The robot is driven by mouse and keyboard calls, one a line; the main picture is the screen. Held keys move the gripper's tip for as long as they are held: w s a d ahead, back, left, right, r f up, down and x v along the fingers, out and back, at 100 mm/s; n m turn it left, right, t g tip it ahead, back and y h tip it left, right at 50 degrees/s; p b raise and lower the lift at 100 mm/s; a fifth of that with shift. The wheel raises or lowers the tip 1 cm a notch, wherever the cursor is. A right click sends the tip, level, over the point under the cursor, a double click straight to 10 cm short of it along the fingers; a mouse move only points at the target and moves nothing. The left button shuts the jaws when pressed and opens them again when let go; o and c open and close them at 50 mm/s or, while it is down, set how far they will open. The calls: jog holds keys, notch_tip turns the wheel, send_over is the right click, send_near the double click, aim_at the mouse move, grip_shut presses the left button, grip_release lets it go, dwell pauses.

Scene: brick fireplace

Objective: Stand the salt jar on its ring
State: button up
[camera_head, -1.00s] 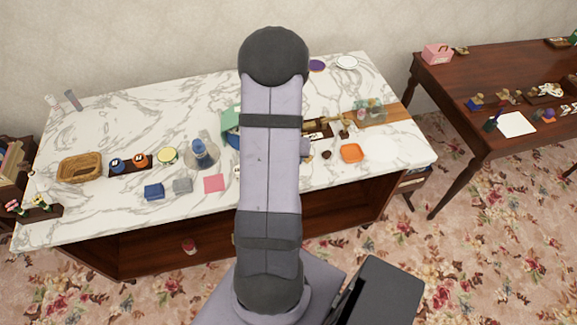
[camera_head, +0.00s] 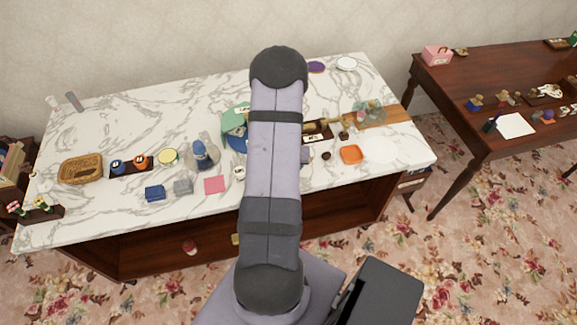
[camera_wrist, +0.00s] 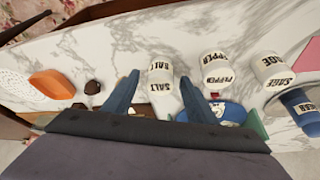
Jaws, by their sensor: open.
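The white salt jar (camera_wrist: 160,86), with dark SALT lettering, is near the middle of the wrist view. My gripper (camera_wrist: 160,79) is open, with one blue-grey finger on each side of the jar in the picture; I cannot tell how far below the fingertips it is or whether they touch. White jars lettered PEPPER (camera_wrist: 217,72) and SAGE (camera_wrist: 271,72) stand to the right of it. In the head view my arm hides the gripper and the salt jar. I cannot make out the ring for the salt jar.
An orange dish (camera_head: 351,154) and a small dark brown object (camera_head: 326,155) are right of my arm. A pink square (camera_head: 214,185), a blue bottle (camera_head: 200,152) and a wicker basket (camera_head: 80,168) are to the left. Bare marble (camera_head: 120,215) shows along the front left.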

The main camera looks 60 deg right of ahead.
jog(key=shift+d+f, duration=0.1)
jog(key=shift+f, duration=0.2)
jog(key=c, duration=1.3)
jog(key=shift+o, duration=0.2)
jog(key=shift+r, duration=0.1)
jog(key=shift+w+r, duration=0.1)
jog(key=shift+r, duration=0.45)
notch_tip(320, 180, up, 9)
jog(key=p, duration=0.5)
jog(key=shift+f, duration=0.1)
